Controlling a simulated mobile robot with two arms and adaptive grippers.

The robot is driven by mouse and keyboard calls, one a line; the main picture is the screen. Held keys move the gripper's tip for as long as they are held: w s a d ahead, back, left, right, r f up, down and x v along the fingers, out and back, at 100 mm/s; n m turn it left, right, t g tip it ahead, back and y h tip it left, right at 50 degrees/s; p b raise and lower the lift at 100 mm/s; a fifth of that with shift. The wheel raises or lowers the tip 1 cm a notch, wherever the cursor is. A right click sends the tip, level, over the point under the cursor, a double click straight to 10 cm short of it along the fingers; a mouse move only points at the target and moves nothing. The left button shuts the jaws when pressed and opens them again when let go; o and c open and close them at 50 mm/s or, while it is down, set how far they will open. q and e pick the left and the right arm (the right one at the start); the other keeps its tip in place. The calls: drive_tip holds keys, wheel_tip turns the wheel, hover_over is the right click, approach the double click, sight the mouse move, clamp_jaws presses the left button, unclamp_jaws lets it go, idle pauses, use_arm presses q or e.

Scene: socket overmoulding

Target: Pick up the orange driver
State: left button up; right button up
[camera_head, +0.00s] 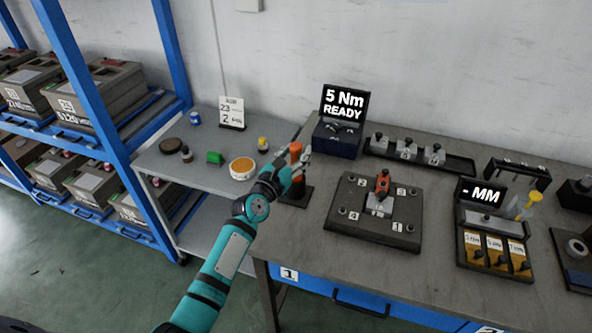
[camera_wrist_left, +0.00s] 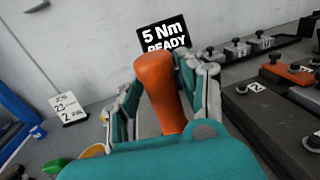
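The orange driver (camera_head: 296,152) stands upright over a small dark stand (camera_head: 301,198) near the left end of the grey workbench. My left gripper (camera_head: 290,172) is at the driver. In the left wrist view the orange handle (camera_wrist_left: 160,90) rises between the fingers of my left gripper (camera_wrist_left: 165,108). A gap shows between the left finger and the handle, while the right finger is close beside it. The fingers look open around the driver. The driver's lower part is hidden by the gripper. My right gripper is not in view.
A "5 Nm READY" display (camera_head: 344,105) stands behind the driver. A dark fixture plate (camera_head: 345,215) with an orange clamp (camera_head: 382,184) lies to the right.

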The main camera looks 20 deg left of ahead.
use_arm(q)
clamp_jaws()
drive_tip(key=shift+w+f, duration=0.1)
drive_tip(key=shift+f, duration=0.05)
idle(0.5)
